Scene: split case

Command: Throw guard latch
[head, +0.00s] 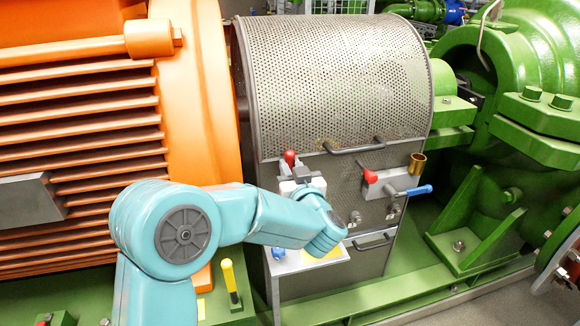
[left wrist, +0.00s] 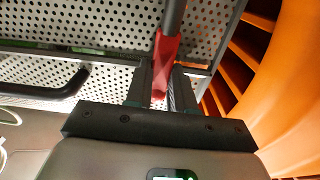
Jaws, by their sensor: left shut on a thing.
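The perforated grey guard (head: 335,75) arches between the orange motor and the green pump in the head view. A red latch handle (head: 290,157) stands upright at the guard's lower left. My left gripper (head: 292,172) reaches up to it, mostly hidden behind my own arm. In the left wrist view, my left gripper (left wrist: 162,84) is shut on the red handle (left wrist: 166,50), with a finger on each side of it. A dark rod runs up from the handle there. The latch's base is hidden in the head view. My right gripper is in neither view.
Right of the latch, a bracket carries a red knob (head: 370,177), a blue-handled lever (head: 418,190) and a brass cup (head: 417,163). A dark grab handle (head: 354,147) crosses the guard's lower edge. A yellow-handled lever (head: 229,278) stands low near my arm. The orange motor (head: 205,90) is close on the left.

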